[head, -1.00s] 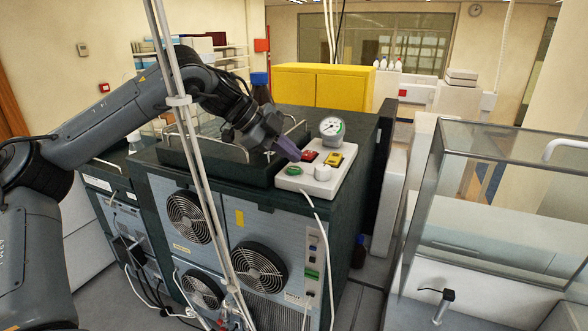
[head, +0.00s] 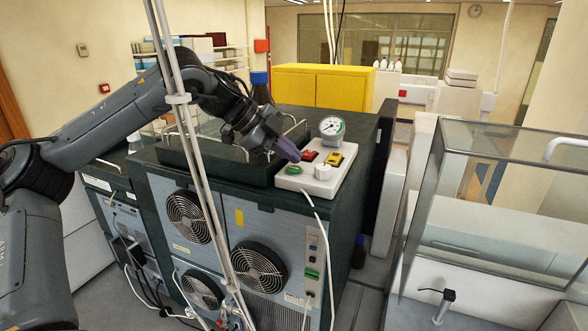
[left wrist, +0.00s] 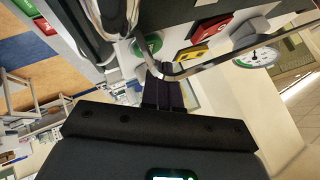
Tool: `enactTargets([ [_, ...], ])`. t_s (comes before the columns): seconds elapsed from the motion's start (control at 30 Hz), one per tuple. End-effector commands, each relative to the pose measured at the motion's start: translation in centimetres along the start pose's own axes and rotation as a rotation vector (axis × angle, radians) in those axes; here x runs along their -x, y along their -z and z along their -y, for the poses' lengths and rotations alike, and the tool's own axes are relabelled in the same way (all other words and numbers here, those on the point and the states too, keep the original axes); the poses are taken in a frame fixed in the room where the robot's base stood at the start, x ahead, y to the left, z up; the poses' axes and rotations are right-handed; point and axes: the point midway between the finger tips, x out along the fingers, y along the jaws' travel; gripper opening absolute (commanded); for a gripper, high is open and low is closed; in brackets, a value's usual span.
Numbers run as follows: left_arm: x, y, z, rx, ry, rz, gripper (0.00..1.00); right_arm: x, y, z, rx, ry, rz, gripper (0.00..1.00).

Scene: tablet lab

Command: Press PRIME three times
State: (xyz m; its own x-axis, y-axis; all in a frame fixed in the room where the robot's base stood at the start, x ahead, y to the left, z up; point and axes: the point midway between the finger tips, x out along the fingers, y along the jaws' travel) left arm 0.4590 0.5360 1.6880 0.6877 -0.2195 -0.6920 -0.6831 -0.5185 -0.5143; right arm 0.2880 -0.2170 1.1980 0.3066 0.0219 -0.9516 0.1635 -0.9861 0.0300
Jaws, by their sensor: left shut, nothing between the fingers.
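A white control box (head: 318,187) sits on top of the dark cabinet. It carries a green button (head: 293,170), a red button (head: 309,156), a yellow button (head: 334,159) and a white knob (head: 323,172). No PRIME label is legible. My left gripper (head: 294,157), with purple fingers, is shut and empty, its tips just above the box near the green and red buttons. I cannot tell whether they touch. In the left wrist view the fingers (left wrist: 163,92) point toward the green button (left wrist: 141,47); the red button (left wrist: 211,25) and yellow button (left wrist: 190,53) lie to the right.
A round gauge (head: 332,127) stands behind the buttons. A dark tray (head: 225,166) with metal handles lies left of the box. A pale pole (head: 190,130) crosses in front of my left arm. A glass-topped enclosure (head: 510,165) stands at the right.

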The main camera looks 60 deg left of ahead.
Motion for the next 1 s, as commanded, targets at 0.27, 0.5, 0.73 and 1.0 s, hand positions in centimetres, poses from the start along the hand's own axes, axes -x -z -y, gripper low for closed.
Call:
enactTargets([
  [0.27, -0.6, -0.5, -0.4, 0.008, -0.013, 0.005, 0.00, -0.1, -0.1, -0.2, 0.007, -0.006, 0.001, 0.43],
  [0.5, -0.8, -0.7, -0.5, 0.010, -0.016, 0.006, 0.00, -0.2, -0.1, -0.2, 0.008, -0.006, 0.002, 0.43],
  [0.73, -1.2, -0.9, -0.7, 0.011, -0.018, 0.006, 0.00, -0.4, -0.2, -0.1, 0.005, -0.004, 0.001, 0.43],
  [1.0, -1.4, -1.1, -1.0, 0.011, -0.019, 0.007, 0.00, -0.7, -0.2, 0.0, -0.001, 0.000, 0.000, 0.43],
])
